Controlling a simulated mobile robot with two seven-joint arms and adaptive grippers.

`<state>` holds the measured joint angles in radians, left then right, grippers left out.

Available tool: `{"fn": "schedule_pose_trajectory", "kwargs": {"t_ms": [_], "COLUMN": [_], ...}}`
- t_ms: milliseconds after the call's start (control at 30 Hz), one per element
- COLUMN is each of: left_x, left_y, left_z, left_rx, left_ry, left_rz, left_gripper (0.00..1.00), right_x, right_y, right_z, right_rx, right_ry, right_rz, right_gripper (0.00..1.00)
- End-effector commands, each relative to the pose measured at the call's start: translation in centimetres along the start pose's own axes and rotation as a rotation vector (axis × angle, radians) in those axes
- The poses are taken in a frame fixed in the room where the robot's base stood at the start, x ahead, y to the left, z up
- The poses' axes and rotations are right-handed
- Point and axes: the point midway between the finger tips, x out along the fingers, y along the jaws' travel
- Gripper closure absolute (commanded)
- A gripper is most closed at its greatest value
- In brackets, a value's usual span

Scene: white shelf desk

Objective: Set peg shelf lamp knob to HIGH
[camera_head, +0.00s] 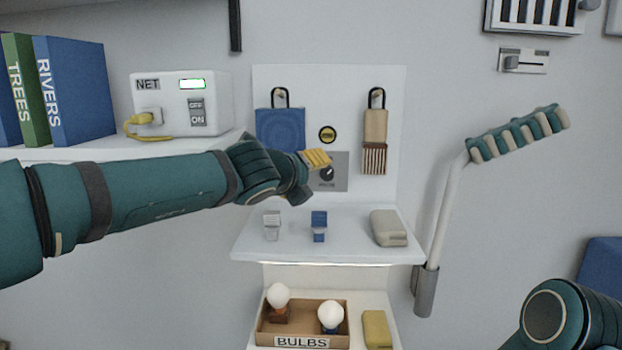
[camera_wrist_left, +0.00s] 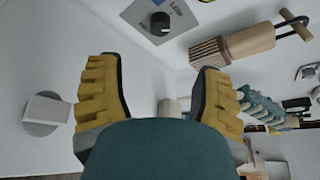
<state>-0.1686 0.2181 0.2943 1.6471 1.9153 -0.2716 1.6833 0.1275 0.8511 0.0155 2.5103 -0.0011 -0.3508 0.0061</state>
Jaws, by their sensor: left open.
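The lamp knob (camera_head: 327,173) is a dark round dial on a grey plate (camera_head: 341,184) on the white peg panel. It also shows in the wrist view (camera_wrist_left: 160,24), near the top, beside a label reading LOW. I cannot tell clearly where its pointer stands. My left gripper (camera_head: 312,174) is just in front of the plate and partly covers it in the head view. In the wrist view its yellow-padded fingers (camera_wrist_left: 157,88) are wide apart with nothing between them, and the knob lies beyond the tips. My right gripper is out of view.
A blue pouch (camera_head: 281,130) and a wooden brush (camera_head: 375,140) hang beside the plate. A yellow-black round badge (camera_head: 327,134) is above it. Below, the shelf (camera_head: 350,228) carries small stands and a beige case (camera_head: 388,228). A bright strip (camera_head: 325,264) glows under its front edge.

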Motion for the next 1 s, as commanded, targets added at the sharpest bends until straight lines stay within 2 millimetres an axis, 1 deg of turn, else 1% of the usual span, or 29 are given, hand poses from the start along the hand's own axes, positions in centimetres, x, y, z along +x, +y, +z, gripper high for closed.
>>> {"fn": "schedule_pose_trajectory", "kwargs": {"t_ms": [167,267,367,533,800,1000], "left_x": [0.3,1.1,2.6,5.8,10.6,12.9], "left_y": [-0.3,-0.3,-0.3,-0.3,-0.5,-0.6], "left_z": [-0.2,-0.2,-0.3,-0.3,-0.2,-0.2], "left_rx": [-0.005,-0.005,-0.006,-0.005,-0.005,-0.004], "left_ry": [0.004,0.005,0.006,0.007,0.006,0.005], "left_rz": [-0.016,-0.016,-0.016,-0.016,-0.016,-0.016], "left_gripper": [0.33,0.33,0.33,0.33,0.33,0.33], "right_x": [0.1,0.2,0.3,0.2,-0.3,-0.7], "right_y": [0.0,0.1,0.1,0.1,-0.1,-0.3], "right_z": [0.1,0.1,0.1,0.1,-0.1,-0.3], "right_rx": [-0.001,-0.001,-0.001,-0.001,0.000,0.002], "right_ry": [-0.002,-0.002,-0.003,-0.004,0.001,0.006], "right_rz": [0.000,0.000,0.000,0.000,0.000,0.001], "right_gripper": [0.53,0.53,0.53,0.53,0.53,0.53]}}
